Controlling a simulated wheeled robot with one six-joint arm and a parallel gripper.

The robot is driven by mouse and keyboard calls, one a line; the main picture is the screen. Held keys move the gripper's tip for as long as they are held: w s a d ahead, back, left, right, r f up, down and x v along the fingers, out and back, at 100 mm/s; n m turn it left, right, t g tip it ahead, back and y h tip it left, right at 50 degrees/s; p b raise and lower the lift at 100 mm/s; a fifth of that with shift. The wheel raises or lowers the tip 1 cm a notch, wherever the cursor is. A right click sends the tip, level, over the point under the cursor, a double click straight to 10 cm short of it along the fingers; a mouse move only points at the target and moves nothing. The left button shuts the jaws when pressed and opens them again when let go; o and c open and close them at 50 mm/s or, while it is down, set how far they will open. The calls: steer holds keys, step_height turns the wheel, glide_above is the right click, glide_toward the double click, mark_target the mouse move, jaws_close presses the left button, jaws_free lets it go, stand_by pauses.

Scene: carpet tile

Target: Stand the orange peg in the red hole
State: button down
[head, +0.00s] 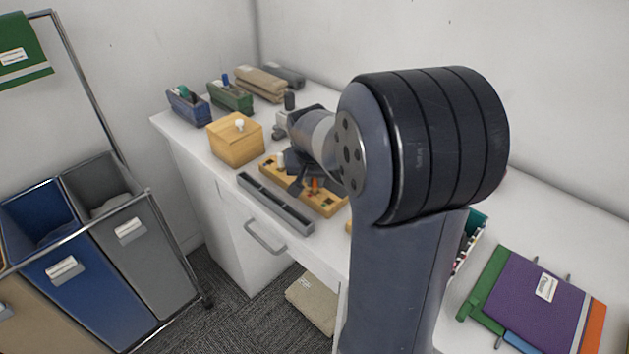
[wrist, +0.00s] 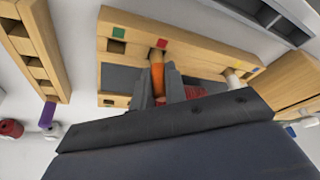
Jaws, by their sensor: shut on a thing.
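The orange peg (wrist: 157,80) is between the two fingers of my gripper (wrist: 160,90) in the wrist view. My gripper is shut on it. In the head view the orange peg (head: 315,185) shows small at the wooden block (head: 328,207), partly behind my gripper (head: 302,182).
A grey slotted tray (head: 275,203) lies along the counter's front edge. A lidded wooden box (head: 235,145) stands left of the block. Another wooden piece with holes (wrist: 32,45) and a purple peg (wrist: 47,113) show at left in the wrist view. Folders (head: 535,295) lie at right.

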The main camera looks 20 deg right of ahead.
steer(key=shift+f, duration=0.25)
steer(key=shift+f, duration=0.2)
steer(key=c, duration=1.4)
jaws_free()
steer(key=shift+c, duration=0.2)
steer(key=shift+r, duration=0.2)
steer(key=shift+r, duration=0.25)
steer(key=v, duration=1.1)
steer(key=shift+s+r, duration=0.2)
steer(key=shift+a, duration=0.1)
